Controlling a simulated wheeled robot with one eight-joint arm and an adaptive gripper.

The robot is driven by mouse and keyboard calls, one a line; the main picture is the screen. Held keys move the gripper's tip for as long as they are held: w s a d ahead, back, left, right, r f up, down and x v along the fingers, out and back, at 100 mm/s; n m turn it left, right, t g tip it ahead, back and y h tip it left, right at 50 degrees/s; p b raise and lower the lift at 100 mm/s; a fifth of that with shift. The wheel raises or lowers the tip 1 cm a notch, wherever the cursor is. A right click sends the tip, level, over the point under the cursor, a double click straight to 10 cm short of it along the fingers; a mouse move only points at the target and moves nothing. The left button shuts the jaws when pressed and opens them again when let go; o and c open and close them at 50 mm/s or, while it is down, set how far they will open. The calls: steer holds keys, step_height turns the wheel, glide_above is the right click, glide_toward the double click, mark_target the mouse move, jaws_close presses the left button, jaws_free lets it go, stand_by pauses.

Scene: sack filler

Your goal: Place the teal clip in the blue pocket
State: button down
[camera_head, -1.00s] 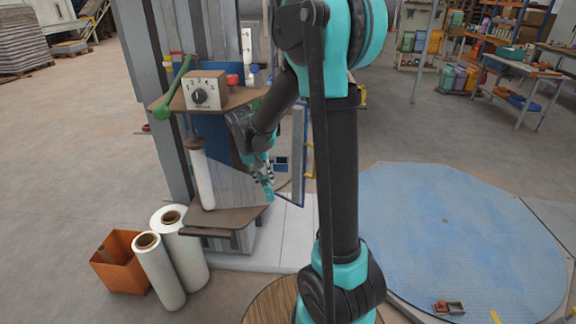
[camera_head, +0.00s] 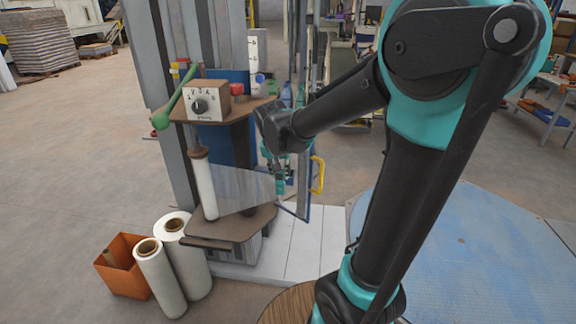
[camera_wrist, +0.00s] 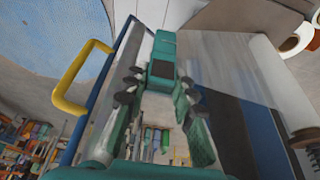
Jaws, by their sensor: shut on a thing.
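My gripper (camera_head: 281,176) is right of the film roll on the machine, beside the blue-framed door (camera_head: 303,190). In the wrist view, my gripper (camera_wrist: 157,82) has its two teal and black fingers on either side of the teal clip (camera_wrist: 162,50), which has a dark square face, and is shut on it. In the head view the clip is small and hard to tell from the teal fingers. I cannot make out the blue pocket for certain in either current view; the door area is partly hidden behind my gripper.
The door has a yellow handle (camera_head: 317,175), also close at left in the wrist view (camera_wrist: 75,80). The film roll (camera_head: 203,187) has a clear sheet (camera_head: 238,190) stretched toward my gripper. An orange bin (camera_head: 122,268) and white rolls (camera_head: 160,280) stand on the floor at left.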

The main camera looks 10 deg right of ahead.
steer(key=shift+w+d+f, duration=0.6)
steer(key=shift+w+d, duration=0.15)
steer(key=shift+w, duration=1.35)
steer(key=shift+w+d+f, duration=0.55)
steer(key=shift+w+d, duration=0.15)
steer(key=shift+w, duration=1.4)
steer(key=shift+w+d+f, duration=0.6)
steer(key=shift+w+d, duration=0.15)
steer(key=shift+w, duration=1.35)
steer(key=shift+f, duration=0.1)
steer(key=c, duration=1.5)
jaws_free()
steer(key=shift+c, duration=0.2)
steer(key=v, duration=1.2)
steer(key=s+d+f+n, duration=0.1)
steer(key=s+f, duration=0.4)
steer(key=s, duration=0.3)
steer(key=s+d+f+n+y, duration=0.1)
steer(key=s+d+f, duration=0.1)
steer(key=s+f, duration=0.4)
steer(key=s+d+f+n, duration=0.1)
steer(key=s+f, duration=0.5)
steer(key=s, duration=0.6)
steer(key=shift+d+f+n, duration=0.25)
steer(key=shift+d+n, duration=0.05)
steer(key=shift+d, duration=0.4)
steer(key=shift+s, duration=0.1)
